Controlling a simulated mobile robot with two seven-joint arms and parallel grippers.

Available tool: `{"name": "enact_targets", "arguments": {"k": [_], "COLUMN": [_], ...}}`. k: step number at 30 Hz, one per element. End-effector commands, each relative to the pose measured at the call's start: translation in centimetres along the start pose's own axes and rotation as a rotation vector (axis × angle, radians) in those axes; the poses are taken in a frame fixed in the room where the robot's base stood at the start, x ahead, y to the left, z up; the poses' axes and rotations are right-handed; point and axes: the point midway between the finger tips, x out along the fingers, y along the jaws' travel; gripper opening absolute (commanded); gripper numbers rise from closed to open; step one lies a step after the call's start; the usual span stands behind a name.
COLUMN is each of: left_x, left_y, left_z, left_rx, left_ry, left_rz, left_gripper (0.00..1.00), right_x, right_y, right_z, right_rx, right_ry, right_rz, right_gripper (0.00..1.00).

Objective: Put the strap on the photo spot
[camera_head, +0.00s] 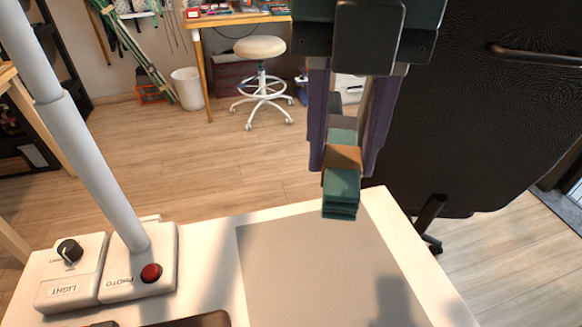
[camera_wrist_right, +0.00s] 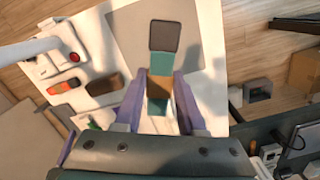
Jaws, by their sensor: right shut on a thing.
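The strap (camera_head: 341,190) is a narrow teal piece with a brown band around it. My right gripper (camera_head: 344,155) is shut on it, the purple fingers on either side, and holds it over the far right part of the grey mat (camera_head: 300,265), which seems to be the photo spot. In the right wrist view the strap (camera_wrist_right: 160,64) shows between the fingers (camera_wrist_right: 160,95), with a dark brown square at its far end that looks like part of it. A shadow falls on the mat. My left gripper is not in view.
On the white table (camera_head: 207,240), left of the mat, stand a PHOTO box (camera_head: 150,285) with a red button and white pole, and a LIGHT box (camera_head: 68,275) with a black knob. A brown object (camera_head: 205,320) lies near the front. The mat looks clear beneath the strap.

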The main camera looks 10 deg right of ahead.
Motion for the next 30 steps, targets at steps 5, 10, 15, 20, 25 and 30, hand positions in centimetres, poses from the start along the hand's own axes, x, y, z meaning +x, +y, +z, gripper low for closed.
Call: {"name": "enact_targets", "arguments": {"k": [5,10,15,20,25,30], "left_x": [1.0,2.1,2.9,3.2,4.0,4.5], "left_y": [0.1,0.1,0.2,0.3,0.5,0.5], "left_z": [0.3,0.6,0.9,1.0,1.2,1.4], "left_rx": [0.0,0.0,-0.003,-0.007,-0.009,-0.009], "left_ry": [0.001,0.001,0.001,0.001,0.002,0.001], "left_rz": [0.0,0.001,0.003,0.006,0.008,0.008], "left_gripper": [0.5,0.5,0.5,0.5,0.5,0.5], "right_x": [4.5,9.7,13.7,15.3,17.7,19.6], "right_y": [-0.1,-0.1,0.0,0.0,0.0,0.0], "right_z": [-0.4,-0.6,-0.8,-0.7,-0.9,-1.0], "right_rx": [-0.01,-0.009,-0.009,-0.01,-0.009,-0.009], "right_ry": [0.006,0.006,0.003,0.0,0.003,0.001], "right_rz": [-0.004,-0.005,-0.002,-0.001,-0.003,-0.002], "right_gripper": [0.0,0.0,0.0,0.0,0.0,0.0]}}
